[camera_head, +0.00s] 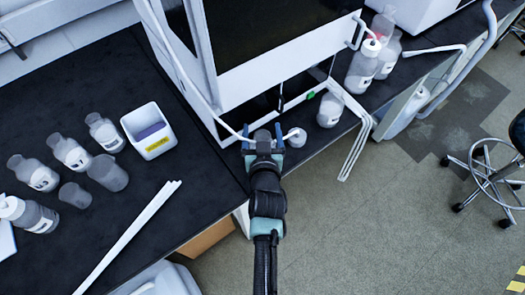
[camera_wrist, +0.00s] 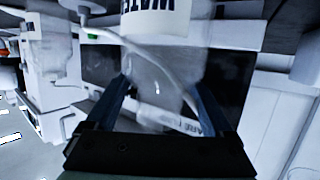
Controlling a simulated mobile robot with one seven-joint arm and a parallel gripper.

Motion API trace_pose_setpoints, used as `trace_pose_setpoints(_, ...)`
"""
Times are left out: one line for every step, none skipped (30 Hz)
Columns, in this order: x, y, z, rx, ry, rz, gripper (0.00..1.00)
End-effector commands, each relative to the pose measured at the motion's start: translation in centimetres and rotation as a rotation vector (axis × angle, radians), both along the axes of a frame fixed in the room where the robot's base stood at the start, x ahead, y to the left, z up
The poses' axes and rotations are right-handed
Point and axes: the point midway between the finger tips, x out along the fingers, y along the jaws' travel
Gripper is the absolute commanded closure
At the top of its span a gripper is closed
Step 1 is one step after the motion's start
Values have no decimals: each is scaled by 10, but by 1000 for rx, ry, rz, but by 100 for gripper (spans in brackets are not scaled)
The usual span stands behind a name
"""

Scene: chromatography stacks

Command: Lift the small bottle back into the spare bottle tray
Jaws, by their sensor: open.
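My gripper (camera_head: 263,132) is open, its two blue fingers at the front edge of the dark bench, below the white instrument stack. In the wrist view a clear bottle with a white printed label (camera_wrist: 155,22) shows beyond and between the open fingers (camera_wrist: 165,85); I cannot tell if they touch it. A small white-capped item (camera_head: 296,137) is just right of my gripper in the head view. A small labelled bottle (camera_head: 330,109) stands further right. I cannot tell which bottle is the task's one.
Several clear bottles (camera_head: 70,153) stand on the left bench, with white rods (camera_head: 128,237) in front. The instrument stack (camera_head: 262,55) rises behind my gripper. More bottles (camera_head: 363,65) and a stool (camera_head: 490,165) are at right.

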Motion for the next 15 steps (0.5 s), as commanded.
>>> trace_pose_setpoints(1,0,0,0,0,0,14)
trace_pose_setpoints(1,0,0,0,0,0,14)
trace_pose_setpoints(1,0,0,0,0,0,14)
trace_pose_setpoints(0,0,0,0,0,0,14)
trace_pose_setpoints(0,0,0,0,0,0,14)
trace_pose_setpoints(0,0,0,0,0,0,15)
trace_pose_setpoints(0,0,0,0,0,0,21)
trace_pose_setpoints(0,0,0,0,0,0,26)
trace_pose_setpoints(0,0,0,0,0,0,33)
trace_pose_setpoints(0,0,0,0,0,0,39)
trace_pose_setpoints(0,0,0,0,0,0,44)
trace_pose_setpoints(0,0,0,0,0,0,51)
trace_pose_setpoints(0,0,0,0,0,0,57)
trace_pose_setpoints(0,0,0,0,0,0,62)
trace_pose_setpoints(0,0,0,0,0,0,69)
